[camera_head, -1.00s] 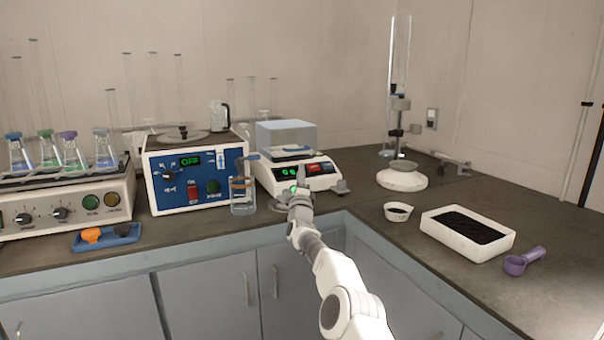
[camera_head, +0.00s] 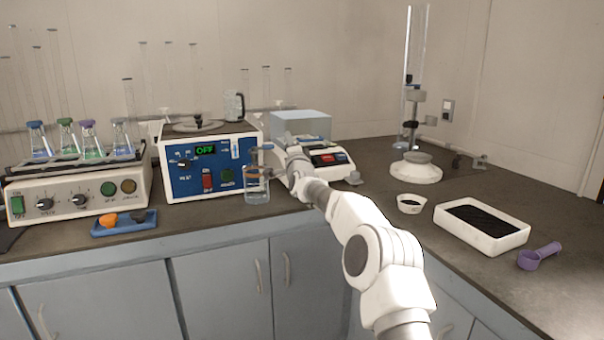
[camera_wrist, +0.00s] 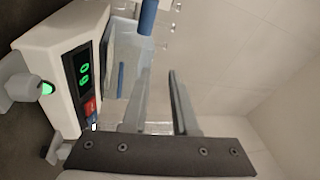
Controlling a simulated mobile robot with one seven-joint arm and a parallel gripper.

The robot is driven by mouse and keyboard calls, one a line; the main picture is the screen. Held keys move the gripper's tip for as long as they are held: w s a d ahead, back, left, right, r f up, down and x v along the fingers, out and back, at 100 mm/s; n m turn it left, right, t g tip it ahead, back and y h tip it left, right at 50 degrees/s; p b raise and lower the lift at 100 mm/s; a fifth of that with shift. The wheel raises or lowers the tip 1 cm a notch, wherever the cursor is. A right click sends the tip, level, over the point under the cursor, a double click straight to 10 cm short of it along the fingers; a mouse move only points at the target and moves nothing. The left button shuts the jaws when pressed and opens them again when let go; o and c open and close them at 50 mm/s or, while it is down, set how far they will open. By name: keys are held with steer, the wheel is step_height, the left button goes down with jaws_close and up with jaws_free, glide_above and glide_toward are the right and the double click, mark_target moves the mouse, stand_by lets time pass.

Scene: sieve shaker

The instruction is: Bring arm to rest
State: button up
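My arm reaches from the lower right to the white balance-like device (camera_head: 333,171) with a green display and red button. My gripper is at its front left in the head view, mostly hidden behind my own wrist. In the wrist view my gripper (camera_wrist: 159,76) shows two grey fingers standing apart with nothing held between them. The same device (camera_wrist: 62,72) fills the left of that view, tilted, its green digits lit. A blue rod-like part (camera_wrist: 147,16) shows beyond the fingers.
A blue-fronted unit (camera_head: 211,166) with a display stands to the left, with a glass beaker (camera_head: 257,188) before it. A flask shaker (camera_head: 78,195) is farther left. A white tray (camera_head: 483,244), small bowl (camera_head: 409,207) and purple scoop (camera_head: 539,256) lie right. Bare counter (camera_head: 570,215) is behind the scoop.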

steer(key=s+a+r+n+g+y, duration=0.1)
steer(key=s+a+r+n+g, duration=0.15)
steer(key=s+r+n, duration=0.45)
steer(key=s+d+f+n+g+h, duration=0.1)
steer(key=s+d+g, duration=0.15)
steer(key=s, duration=0.55)
steer(key=s+d+f+n+g+h, duration=0.1)
steer(key=s+d+n+g, duration=0.15)
steer(key=s, duration=0.55)
steer(key=s+d+f+n+g+h, duration=0.15)
steer(key=s+d+f, duration=0.35)
steer(key=s, duration=0.9)
steer(key=s+d+f+n+g+h+p, duration=0.1)
steer(key=s+d+f+g, duration=0.3)
steer(key=s, duration=1)
steer(key=s+d+f+n+g+h, duration=0.15)
steer(key=s+d+f, duration=0.45)
steer(key=s, duration=0.8)
step_height(320, 180, up, 27)
steer(key=p, duration=2.7)
steer(key=shift+w+m+y+p, duration=0.3)
steer(key=shift+w+m+y, duration=0.05)
steer(key=shift+w+y, duration=0.1)
steer(key=shift+r, duration=0.1)
